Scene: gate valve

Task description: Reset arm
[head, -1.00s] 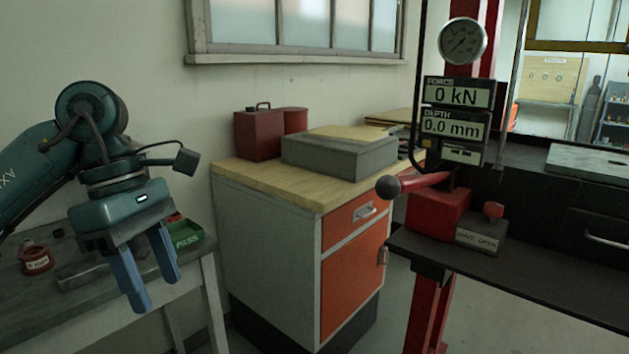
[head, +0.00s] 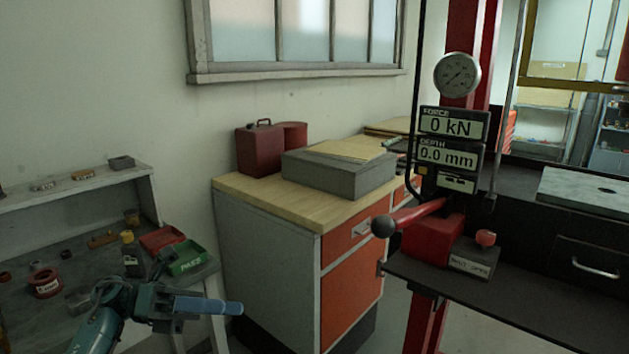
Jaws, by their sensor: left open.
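My left gripper (head: 232,308) is low at the left of the head view, with its blue fingers pointing right. It is open and empty, and its fingers overlap from this angle. It shows in front of the workbench's front edge and the side of the orange-fronted cabinet, apart from the things on the bench. My left arm rises from the bottom edge of the picture; most of it is out of view. My right gripper is not in view.
A grey workbench (head: 75,260) at left carries a green tray (head: 188,260), a red tray (head: 163,239), a bottle (head: 131,255) and a red spool (head: 44,284). The wooden-topped cabinet (head: 265,265) stands centre. A press with a red lever (head: 415,215) stands right.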

